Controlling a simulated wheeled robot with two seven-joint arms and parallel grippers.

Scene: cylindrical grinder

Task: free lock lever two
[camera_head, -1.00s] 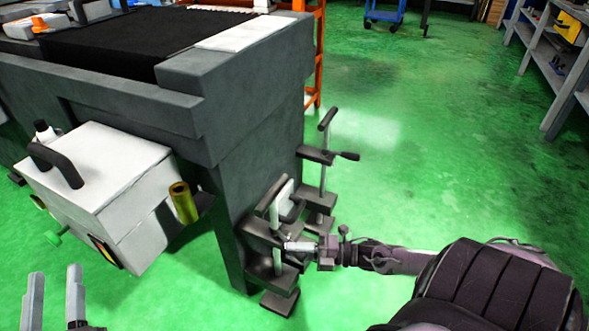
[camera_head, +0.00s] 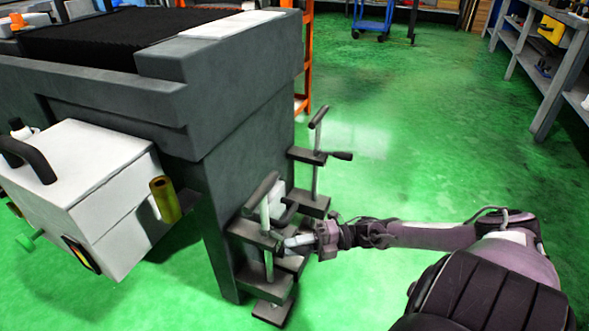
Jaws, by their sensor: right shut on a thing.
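Two dark clamps stand at the end of the grey machine. The near clamp (camera_head: 250,233) has an upright rod with a T-handle on top. A dark lock lever (camera_head: 289,214) shows beside its rod, angled up to the right. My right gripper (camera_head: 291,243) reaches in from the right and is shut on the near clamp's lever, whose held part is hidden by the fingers. The far clamp (camera_head: 304,155) stands behind it, and its lock lever (camera_head: 341,156) sticks out to the right, untouched. My left gripper is out of view.
The grey machine body (camera_head: 245,120) fills the left, with a white box (camera_head: 75,175) and a brass cylinder (camera_head: 165,199) on its side. A shelf (camera_head: 550,110) stands at the far right. The green floor between is clear.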

